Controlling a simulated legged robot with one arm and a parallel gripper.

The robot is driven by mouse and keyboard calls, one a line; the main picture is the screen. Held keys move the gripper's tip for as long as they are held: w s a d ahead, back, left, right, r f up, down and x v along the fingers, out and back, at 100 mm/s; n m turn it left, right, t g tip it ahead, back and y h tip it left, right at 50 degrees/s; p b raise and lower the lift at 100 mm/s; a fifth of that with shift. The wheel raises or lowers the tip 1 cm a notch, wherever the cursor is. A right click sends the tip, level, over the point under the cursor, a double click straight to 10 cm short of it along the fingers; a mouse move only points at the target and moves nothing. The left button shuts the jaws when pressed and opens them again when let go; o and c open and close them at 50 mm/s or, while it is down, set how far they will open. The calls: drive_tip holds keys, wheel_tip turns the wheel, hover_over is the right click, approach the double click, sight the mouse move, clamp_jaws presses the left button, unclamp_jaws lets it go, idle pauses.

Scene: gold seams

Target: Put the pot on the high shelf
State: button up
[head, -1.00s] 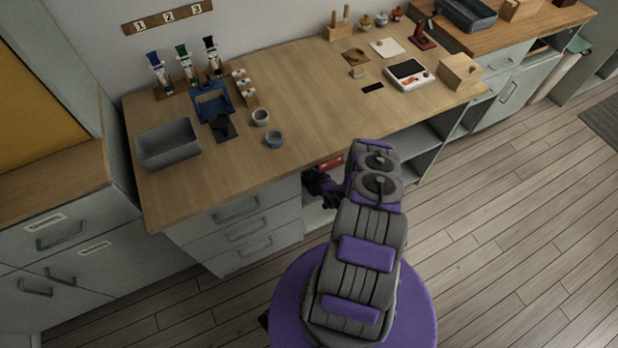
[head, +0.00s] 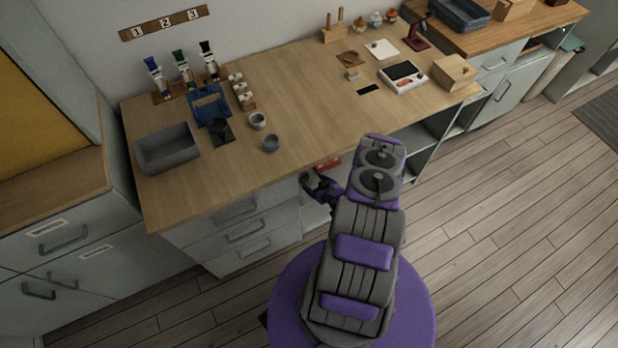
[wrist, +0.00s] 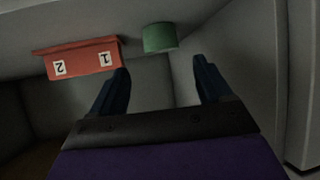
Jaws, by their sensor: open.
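A green cylinder (wrist: 160,38), which may be the pot, shows in the wrist view beyond my fingertips and roughly in line with the gap between them. It stands on a pale surface inside a compartment, and that view appears upside down. My gripper (wrist: 160,76) is open, with nothing between its fingers. In the head view my gripper (head: 318,187) is low at the counter's front, by the open space under the worktop, partly hidden by my arm. Two small grey-blue pots (head: 258,120) (head: 271,143) stand on the worktop.
A red block (wrist: 82,59) numbered 1 and 2 is beside the green cylinder; a red thing (head: 328,165) shows under the worktop edge. Compartment walls (wrist: 225,55) are close by. The worktop (head: 300,100) holds a grey bin (head: 167,150) and a scale (head: 403,76).

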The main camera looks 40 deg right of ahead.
drive_tip(key=p+v, duration=0.1)
drive_tip(key=v, duration=0.4)
drive_tip(key=shift+s+r, duration=0.1)
drive_tip(key=shift+s, duration=0.05)
idle(0.4)
